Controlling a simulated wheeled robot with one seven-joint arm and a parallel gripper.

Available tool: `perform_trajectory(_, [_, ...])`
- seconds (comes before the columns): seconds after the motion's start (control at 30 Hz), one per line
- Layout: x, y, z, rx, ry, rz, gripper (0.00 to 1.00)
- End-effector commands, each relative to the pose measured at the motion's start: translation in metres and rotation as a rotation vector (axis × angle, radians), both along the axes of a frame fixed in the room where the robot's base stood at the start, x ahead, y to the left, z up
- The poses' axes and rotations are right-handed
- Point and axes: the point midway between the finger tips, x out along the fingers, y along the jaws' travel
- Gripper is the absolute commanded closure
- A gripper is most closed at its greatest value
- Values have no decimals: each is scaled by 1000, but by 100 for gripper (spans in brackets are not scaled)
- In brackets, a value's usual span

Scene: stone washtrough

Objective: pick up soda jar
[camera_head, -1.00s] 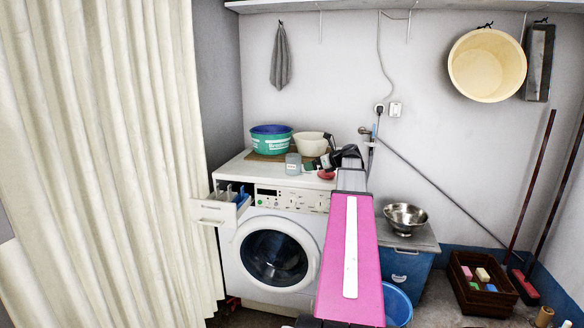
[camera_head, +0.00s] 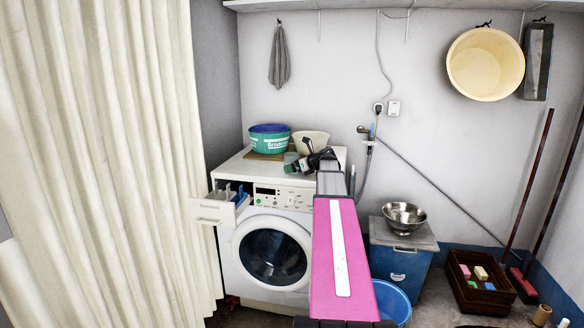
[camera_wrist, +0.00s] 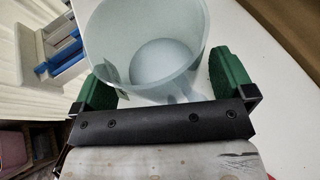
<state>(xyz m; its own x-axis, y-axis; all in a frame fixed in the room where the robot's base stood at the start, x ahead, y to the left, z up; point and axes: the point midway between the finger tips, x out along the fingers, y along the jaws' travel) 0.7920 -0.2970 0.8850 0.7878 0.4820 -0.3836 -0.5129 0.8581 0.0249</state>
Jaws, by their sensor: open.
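The soda jar (camera_wrist: 150,45) is a pale, see-through round jar, seen from above with its open mouth towards the wrist camera. It stands upright on the white washing machine top, and its inside looks empty. My gripper (camera_wrist: 163,65) is open, with one green finger on either side of the jar. I cannot tell whether the fingers touch it. In the head view my gripper (camera_head: 300,163) is at the machine top's front part, and the jar (camera_head: 290,157) shows only in part behind it.
A teal tub (camera_head: 269,142) and a cream bowl (camera_head: 316,138) stand behind the jar. The washing machine's (camera_head: 232,262) detergent drawer (camera_head: 213,212) is pulled out at front left. A metal bowl (camera_head: 404,215) sits on a blue box at the right. A curtain (camera_head: 100,150) hangs at the left.

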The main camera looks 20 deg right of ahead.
Motion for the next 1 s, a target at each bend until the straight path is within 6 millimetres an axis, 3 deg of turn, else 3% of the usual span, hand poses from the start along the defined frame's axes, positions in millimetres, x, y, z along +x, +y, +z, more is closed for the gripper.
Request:
perform_trajectory(0.07, [0,0,0,0,0,0,0])
perform_trajectory(0.1, [0,0,0,0,0,0,6])
perform_trajectory(0.23, [-1,0,0,0,0,0,49])
perform_trajectory(0.67, [-1,0,5,1,-1,0,49])
perform_trajectory(0.97, [0,-1,45,-1,-4,0,49])
perform_trajectory(1.0, [-5,13,49,-1,-3,2,49])
